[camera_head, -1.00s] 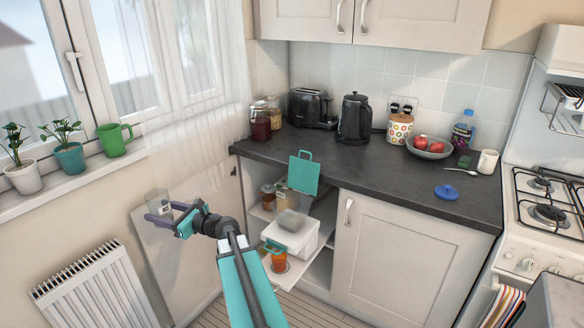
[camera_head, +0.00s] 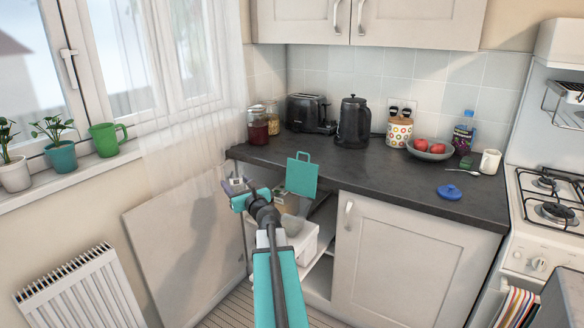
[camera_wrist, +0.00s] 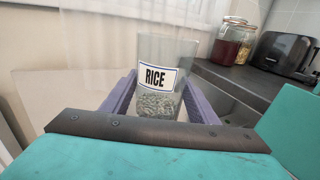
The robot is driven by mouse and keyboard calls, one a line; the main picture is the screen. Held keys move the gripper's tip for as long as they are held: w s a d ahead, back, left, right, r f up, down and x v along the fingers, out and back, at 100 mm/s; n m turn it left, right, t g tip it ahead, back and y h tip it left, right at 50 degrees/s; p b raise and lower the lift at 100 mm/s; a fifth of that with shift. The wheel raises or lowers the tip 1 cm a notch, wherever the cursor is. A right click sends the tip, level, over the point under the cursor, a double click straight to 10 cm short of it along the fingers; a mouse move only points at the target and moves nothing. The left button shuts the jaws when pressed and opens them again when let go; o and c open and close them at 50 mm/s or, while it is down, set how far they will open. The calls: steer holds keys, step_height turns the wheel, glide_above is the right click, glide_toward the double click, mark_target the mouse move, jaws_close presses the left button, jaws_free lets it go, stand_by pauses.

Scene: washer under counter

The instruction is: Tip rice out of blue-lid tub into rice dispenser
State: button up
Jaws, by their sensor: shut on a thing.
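My gripper (camera_head: 238,186) is shut on a clear tub labelled RICE, seen in the wrist view (camera_wrist: 155,77). The tub is upright, has no lid on, and pale rice (camera_wrist: 158,105) lies in its lower part. A blue lid (camera_head: 449,191) lies on the counter at the right. A white box with a greyish top (camera_head: 304,246), perhaps the rice dispenser, sits in the open cupboard, partly hidden behind my arm. The gripper is left of this panel, near the counter's front left corner.
The dark counter (camera_head: 390,185) has jars (camera_head: 258,124), a toaster, a kettle (camera_head: 353,121) and a fruit bowl (camera_head: 430,149) toward the back. The open cupboard door (camera_head: 185,245) is at the left, by the radiator (camera_head: 80,292). A hob stands at the right.

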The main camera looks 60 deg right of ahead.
steer(key=s+d+m+g+h+b, duration=0.1)
steer(key=s+d+h, duration=0.1)
steer(key=s+d, duration=0.2)
steer(key=shift+d+r+m, duration=0.15)
steer(key=shift+d+m, duration=0.15)
steer(key=shift+d, duration=0.35)
steer(key=s+d+r+m+h+b, duration=0.1)
steer(key=r+m, duration=0.4)
steer(key=m, duration=0.5)
steer(key=s+d+r+m+g+h+b, duration=0.1)
steer(key=r+m+h, duration=0.4)
steer(key=m, duration=0.6)
steer(key=shift+s+d+r+b, duration=0.25)
steer(key=shift+s+d+b, duration=0.45)
steer(key=shift+s+b, duration=0.15)
steer(key=shift+s+d+r+m+g+b, duration=0.2)
steer(key=shift+r+m, duration=0.1)
steer(key=shift+m, duration=0.35)
steer(key=shift+s+d+r+m+g+b, duration=0.15)
steer(key=shift+r+m+g, duration=0.1)
steer(key=shift+m, duration=0.4)
steer(key=shift+s+d+r+m+h+b, duration=0.15)
steer(key=shift+s+r+m+h, duration=0.05)
steer(key=shift+m, duration=0.35)
steer(key=shift+s+d+r+m+h+b, duration=0.1)
steer(key=shift+s+r+m+h+b, duration=0.1)
steer(key=shift+m, duration=0.35)
